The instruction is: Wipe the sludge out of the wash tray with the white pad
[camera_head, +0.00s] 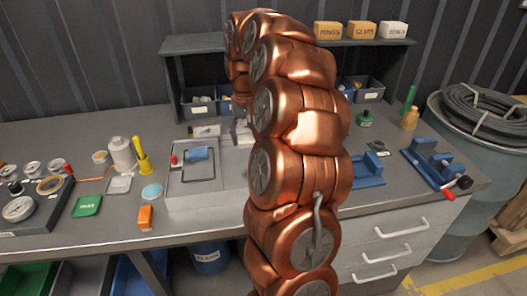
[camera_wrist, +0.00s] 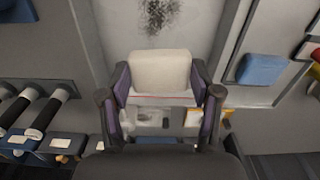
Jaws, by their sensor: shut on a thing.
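My gripper (camera_wrist: 160,92) is shut on the white pad (camera_wrist: 160,72), with one purple-lined finger on each side of it in the wrist view. The pad is over the pale grey wash tray (camera_wrist: 205,30); I cannot tell whether it touches the floor of the tray. A dark speckled patch of sludge (camera_wrist: 158,13) lies beyond the pad, cut by the top edge of the view. In the head view my copper arm hides most of the tray area, and only part of the gripper (camera_head: 240,128) shows behind it.
A blue block (camera_head: 198,154) lies left of the arm; it also shows at the right in the wrist view (camera_wrist: 260,69). A shelf with boxes (camera_head: 362,30) is behind. A blue vise (camera_head: 433,160) is at right.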

